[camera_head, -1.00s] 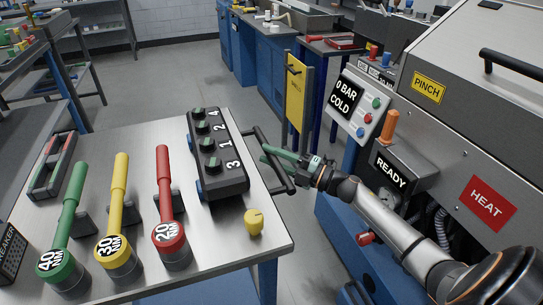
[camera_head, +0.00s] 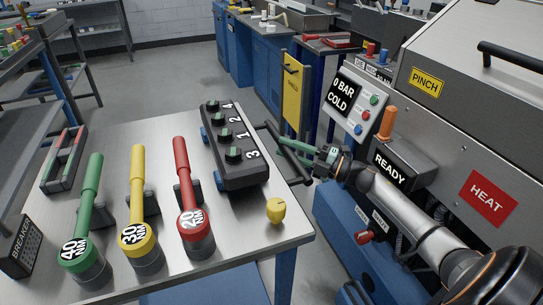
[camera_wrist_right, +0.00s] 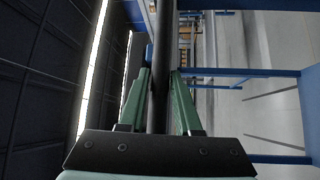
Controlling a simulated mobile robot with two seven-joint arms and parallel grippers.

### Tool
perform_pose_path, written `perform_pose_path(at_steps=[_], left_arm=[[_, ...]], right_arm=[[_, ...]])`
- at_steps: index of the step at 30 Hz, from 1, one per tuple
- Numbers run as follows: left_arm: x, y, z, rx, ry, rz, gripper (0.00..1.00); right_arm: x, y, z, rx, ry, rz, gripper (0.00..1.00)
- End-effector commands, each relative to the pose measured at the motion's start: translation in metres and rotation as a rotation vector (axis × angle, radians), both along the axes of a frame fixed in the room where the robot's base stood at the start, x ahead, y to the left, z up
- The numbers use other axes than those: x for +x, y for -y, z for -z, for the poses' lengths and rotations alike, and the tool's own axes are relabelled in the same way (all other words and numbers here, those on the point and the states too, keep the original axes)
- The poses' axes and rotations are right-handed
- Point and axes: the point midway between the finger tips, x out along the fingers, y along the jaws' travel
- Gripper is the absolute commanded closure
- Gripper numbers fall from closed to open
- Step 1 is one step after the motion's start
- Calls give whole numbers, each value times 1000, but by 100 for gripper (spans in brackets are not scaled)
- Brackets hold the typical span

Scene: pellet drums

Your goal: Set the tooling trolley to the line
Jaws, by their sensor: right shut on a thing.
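The tooling trolley (camera_head: 238,242) is a metal-topped table on blue legs, filling the lower left of the head view. A black push handle (camera_head: 287,150) sticks out from its right side. My right gripper (camera_head: 305,146) has green fingers shut on this handle. In the right wrist view the green fingers (camera_wrist_right: 160,88) stand on both sides of the dark handle bar (camera_wrist_right: 161,65). On the trolley lie a green 40 NM wrench (camera_head: 89,200), a yellow 30 NM wrench (camera_head: 137,195), a red 20 NM wrench (camera_head: 185,180) and a black knob block (camera_head: 237,170). No floor line shows. My left gripper is out of view.
The machine with HEAT (camera_head: 488,198) and READY (camera_head: 391,168) signs stands close on the right. A yellow panel (camera_head: 292,92) stands beyond the handle. Blue benches (camera_head: 238,42) line the back. Grey floor (camera_head: 175,75) is open behind the trolley. A rack stands at far left.

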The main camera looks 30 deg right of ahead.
Motion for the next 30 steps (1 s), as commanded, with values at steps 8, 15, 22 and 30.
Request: perform_pose_path(at_steps=[8, 15, 22, 30], left_arm=[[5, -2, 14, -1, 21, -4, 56], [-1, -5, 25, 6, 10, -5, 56], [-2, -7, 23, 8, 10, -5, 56], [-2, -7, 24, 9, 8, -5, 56]], right_arm=[[-10, 59, 2, -1, -1, 28, 100], [-16, 84, -2, 3, 3, 22, 100], [-17, 86, -6, 4, 6, 17, 100], [-17, 85, -6, 4, 8, 15, 55]])
